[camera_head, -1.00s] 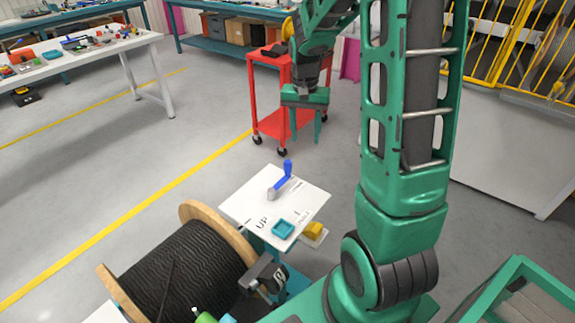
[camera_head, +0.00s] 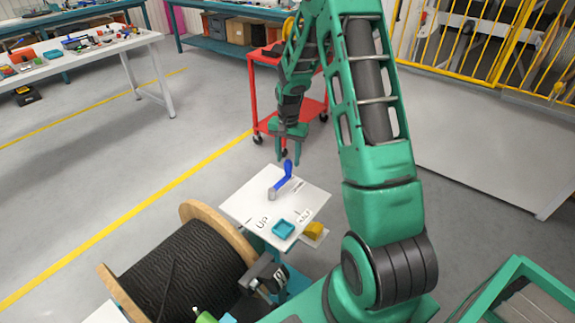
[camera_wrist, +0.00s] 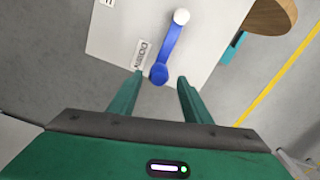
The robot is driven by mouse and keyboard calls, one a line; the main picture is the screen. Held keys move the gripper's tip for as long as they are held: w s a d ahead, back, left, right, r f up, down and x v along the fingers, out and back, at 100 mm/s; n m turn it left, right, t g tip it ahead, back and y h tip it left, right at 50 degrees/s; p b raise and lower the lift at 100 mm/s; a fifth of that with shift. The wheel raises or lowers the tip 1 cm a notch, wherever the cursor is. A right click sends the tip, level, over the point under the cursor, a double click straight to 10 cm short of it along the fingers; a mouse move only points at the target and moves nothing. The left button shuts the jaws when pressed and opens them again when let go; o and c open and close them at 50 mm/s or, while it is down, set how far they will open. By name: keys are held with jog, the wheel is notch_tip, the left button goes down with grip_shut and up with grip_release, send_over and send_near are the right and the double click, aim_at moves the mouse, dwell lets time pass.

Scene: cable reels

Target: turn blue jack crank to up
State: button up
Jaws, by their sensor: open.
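The blue jack crank (camera_head: 282,180) is mounted on a white panel (camera_head: 250,205) that carries an UP label and other lettering. Its grey hub (camera_head: 272,194) is at the lower left and its blue handle end points to the upper right, away from UP. In the wrist view the crank (camera_wrist: 170,45) runs from a pale hub at the top to a blue knob, beside a DOWN label (camera_wrist: 140,55). My gripper (camera_head: 291,155) is open just beyond and above the knob. In the wrist view the knob shows between and ahead of the fingertips (camera_wrist: 154,80), with no contact seen.
A large cable reel (camera_head: 185,265) stands left of the panel. A red cart (camera_head: 262,100) stands behind my gripper. Open floor lies to the left.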

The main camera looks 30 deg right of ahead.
aim_at(288, 161)
jog(key=shift+f, duration=1.85)
jog(key=shift+c, duration=0.5)
